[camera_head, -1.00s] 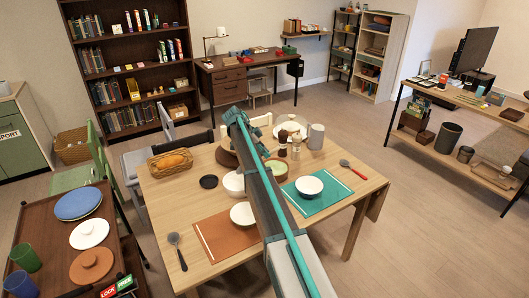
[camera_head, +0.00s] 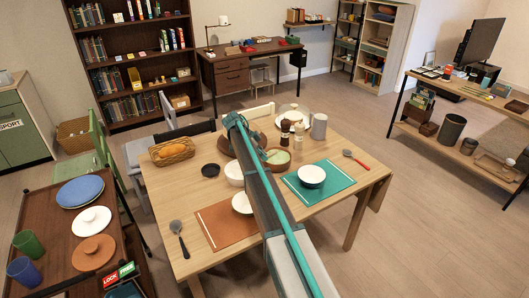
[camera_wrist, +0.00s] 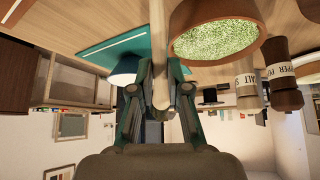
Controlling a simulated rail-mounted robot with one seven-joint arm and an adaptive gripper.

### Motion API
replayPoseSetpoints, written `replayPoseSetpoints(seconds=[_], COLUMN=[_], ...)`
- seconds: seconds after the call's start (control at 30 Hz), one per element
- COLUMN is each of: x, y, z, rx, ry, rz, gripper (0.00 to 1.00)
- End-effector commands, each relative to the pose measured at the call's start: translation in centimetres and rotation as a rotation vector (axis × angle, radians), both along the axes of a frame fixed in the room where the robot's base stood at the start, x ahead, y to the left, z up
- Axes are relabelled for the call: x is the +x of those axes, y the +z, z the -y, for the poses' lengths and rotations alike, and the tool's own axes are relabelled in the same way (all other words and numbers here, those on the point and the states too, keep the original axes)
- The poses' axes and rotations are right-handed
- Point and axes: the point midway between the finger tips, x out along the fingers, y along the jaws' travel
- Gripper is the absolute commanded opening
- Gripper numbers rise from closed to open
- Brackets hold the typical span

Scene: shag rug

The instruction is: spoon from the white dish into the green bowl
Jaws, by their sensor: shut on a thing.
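My gripper (camera_wrist: 160,95) is shut on a pale, straight wooden handle (camera_wrist: 158,45), likely the spoon's; its far end is out of the wrist view. In that view a terracotta-sided bowl with a green speckled inside (camera_wrist: 218,42) is just right of the handle. In the head view this bowl (camera_head: 278,159) stands beside my arm, which mostly hides my gripper. A white bowl (camera_head: 233,174) is partly behind my arm, and another white bowl (camera_head: 241,204) is by the orange mat. A third white bowl (camera_head: 312,174) sits on the teal mat. I cannot tell which is the white dish.
Salt and pepper mills (camera_head: 285,133), a grey canister (camera_head: 319,126) and a white plate (camera_head: 302,109) stand behind the bowl. A bread basket (camera_head: 171,151) is at the back left.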

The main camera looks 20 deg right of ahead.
Motion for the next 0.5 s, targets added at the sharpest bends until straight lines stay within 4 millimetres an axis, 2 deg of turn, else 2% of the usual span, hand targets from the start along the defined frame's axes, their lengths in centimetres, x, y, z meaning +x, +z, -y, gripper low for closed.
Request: replayPoseSetpoints(seconds=[0.13,0.23,0.5], x=[0.1,0.0,-0.1], y=[-0.1,0.7,2.6], z=[-0.5,-0.1,0.4], rx=[0.093,0.198,0.301], ry=[-0.003,-0.005,-0.003], rz=[0.024,0.046,0.064], gripper=[0.0,0.0,0.0])
